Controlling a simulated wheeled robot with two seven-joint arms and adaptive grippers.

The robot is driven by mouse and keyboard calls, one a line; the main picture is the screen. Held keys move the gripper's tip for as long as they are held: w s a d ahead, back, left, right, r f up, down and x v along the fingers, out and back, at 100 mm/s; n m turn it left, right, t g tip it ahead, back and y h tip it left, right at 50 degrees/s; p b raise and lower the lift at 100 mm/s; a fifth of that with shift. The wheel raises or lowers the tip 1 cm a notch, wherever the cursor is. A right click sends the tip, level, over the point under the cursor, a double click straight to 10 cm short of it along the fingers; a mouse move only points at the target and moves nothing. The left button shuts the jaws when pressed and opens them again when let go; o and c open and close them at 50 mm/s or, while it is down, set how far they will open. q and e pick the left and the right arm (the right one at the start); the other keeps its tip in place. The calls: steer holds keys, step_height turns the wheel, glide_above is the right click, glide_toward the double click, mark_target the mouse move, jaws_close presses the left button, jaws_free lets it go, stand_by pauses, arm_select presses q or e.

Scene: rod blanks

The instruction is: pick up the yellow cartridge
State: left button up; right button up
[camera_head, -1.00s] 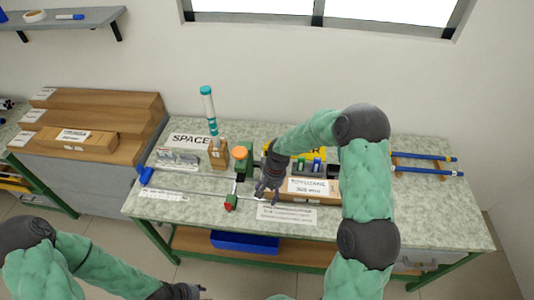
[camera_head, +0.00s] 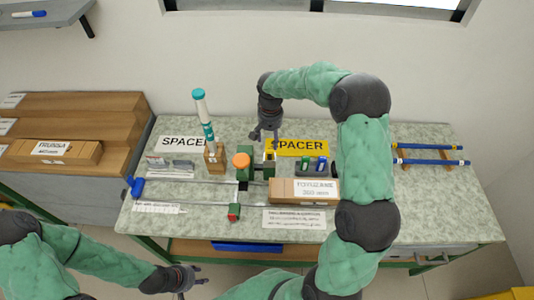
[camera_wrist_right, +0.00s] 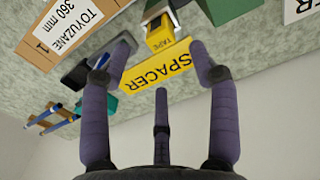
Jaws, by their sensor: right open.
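A small yellow block marked TAPE, which looks like the yellow cartridge (camera_wrist_right: 160,36), shows at the top of the right wrist view. In the head view the yellow cartridge (camera_head: 270,156) stands beside the green fixture (camera_head: 247,165), just in front of my right gripper. My right gripper (camera_head: 265,137) is open and empty, pointing down above the table's back part. In the wrist view its fingers (camera_wrist_right: 160,55) are spread, with the cartridge beyond the gap between their tips; they look apart from it. My left gripper (camera_head: 197,277) is low in front of the table; its finger opening is unclear.
A yellow SPACER sign (camera_head: 299,147) lies behind a dark holder (camera_head: 315,166) with blue and green pieces. A cardboard box (camera_head: 304,191) lies in front. A teal-and-white tube (camera_head: 203,115) stands in a wooden block at left. Blue rods (camera_head: 430,161) rest at right.

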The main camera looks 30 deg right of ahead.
mark_target(270, 149)
step_height(270, 149, down, 2)
steer(key=shift+s+f, duration=0.15)
steer(key=shift+f, duration=0.5)
steer(key=f, duration=0.5)
steer(key=shift+w+b, duration=0.2)
steer(key=shift+b, duration=0.1)
jaws_close()
